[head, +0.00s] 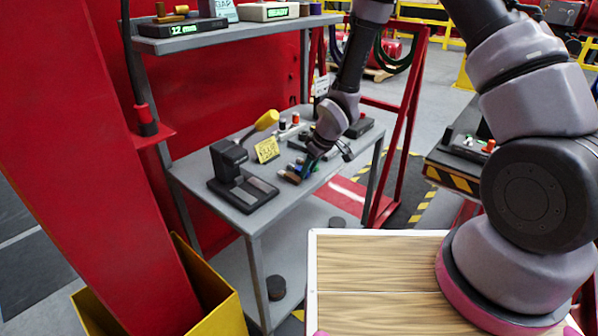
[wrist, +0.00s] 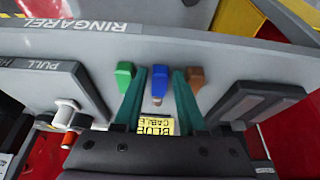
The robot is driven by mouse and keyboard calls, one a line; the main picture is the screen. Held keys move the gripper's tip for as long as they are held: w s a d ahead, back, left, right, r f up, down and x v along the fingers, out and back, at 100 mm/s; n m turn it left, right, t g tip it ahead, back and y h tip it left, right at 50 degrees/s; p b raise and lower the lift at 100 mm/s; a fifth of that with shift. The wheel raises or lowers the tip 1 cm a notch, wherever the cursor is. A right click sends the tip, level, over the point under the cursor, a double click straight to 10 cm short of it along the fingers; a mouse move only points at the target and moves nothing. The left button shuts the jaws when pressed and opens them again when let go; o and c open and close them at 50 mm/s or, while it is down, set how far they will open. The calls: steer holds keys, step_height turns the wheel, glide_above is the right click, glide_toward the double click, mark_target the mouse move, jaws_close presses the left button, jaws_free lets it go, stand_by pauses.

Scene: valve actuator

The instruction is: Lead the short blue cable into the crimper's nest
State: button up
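The short blue cable (wrist: 158,82) shows in the wrist view between a green cable end (wrist: 125,74) and a brown one (wrist: 195,79). A yellow label reading "BLUE CABLE" (wrist: 155,126) lies on the near side of it. My gripper (wrist: 160,76) has its two teal fingers apart, one on each side of the blue cable, with gaps showing. In the head view my gripper (head: 308,174) is low over the grey bench, beside the small coloured pieces. A black device with a yellow-knobbed lever, apparently the crimper (head: 236,182), stands to its left. Its nest is not clearly visible.
The grey bench (head: 212,190) also carries a yellow note (head: 266,150) behind the crimper and small parts near the back. A shelf (head: 225,37) with devices hangs above. A red post (head: 95,170) stands at left. The bench's front right is clear.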

jaws_close()
steer(key=shift+r, duration=0.1)
